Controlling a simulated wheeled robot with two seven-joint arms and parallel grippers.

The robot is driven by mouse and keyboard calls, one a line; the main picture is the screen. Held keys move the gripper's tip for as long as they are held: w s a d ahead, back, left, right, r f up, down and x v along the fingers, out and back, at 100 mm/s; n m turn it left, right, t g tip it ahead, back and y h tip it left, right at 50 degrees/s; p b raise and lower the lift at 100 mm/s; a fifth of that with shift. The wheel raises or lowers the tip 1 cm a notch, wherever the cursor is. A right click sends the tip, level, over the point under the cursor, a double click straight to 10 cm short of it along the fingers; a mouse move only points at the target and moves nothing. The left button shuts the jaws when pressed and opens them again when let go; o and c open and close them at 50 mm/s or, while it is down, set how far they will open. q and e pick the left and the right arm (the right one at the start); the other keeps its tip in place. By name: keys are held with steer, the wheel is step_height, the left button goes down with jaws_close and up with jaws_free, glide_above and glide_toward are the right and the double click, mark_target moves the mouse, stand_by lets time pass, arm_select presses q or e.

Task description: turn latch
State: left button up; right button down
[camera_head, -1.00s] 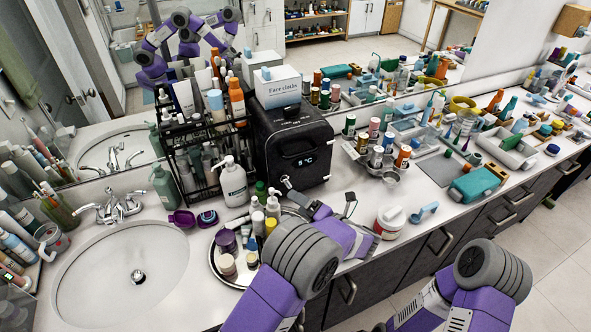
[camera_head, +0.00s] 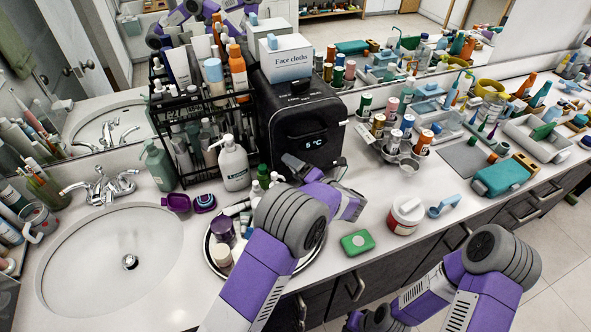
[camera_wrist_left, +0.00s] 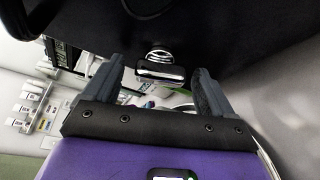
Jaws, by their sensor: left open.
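A black mini fridge (camera_head: 318,122) with a lit 5 °C display stands on the counter against the mirror. In the left wrist view, a shiny silver latch (camera_wrist_left: 160,72) is on the dark surface ahead. My left gripper (camera_head: 314,168) is at the lower front of the fridge, and its hand hides the latch in the head view. In the left wrist view, its open fingers (camera_wrist_left: 157,80) stand either side of the latch, with a gap on each side. I cannot tell how deep the latch lies between them. My right arm is at the lower right, its gripper out of view.
A round tray (camera_head: 217,262) of bottles lies under my left forearm. A pump bottle (camera_head: 234,163) and a black rack (camera_head: 183,150) stand left of the fridge.

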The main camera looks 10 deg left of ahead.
arm_select(q)
steer(key=c, duration=1.1)
steer(key=shift+o, duration=0.2)
steer(key=shift+a+r+n+h+p, duration=0.1)
steer(key=shift+n+h+p, duration=0.55)
steer(key=shift+n, duration=0.65)
steer(key=shift+r+n+h+p, duration=0.1)
steer(key=shift+n+h+p, duration=0.5)
steer(key=shift+n, duration=0.7)
steer(key=shift+h, duration=0.25)
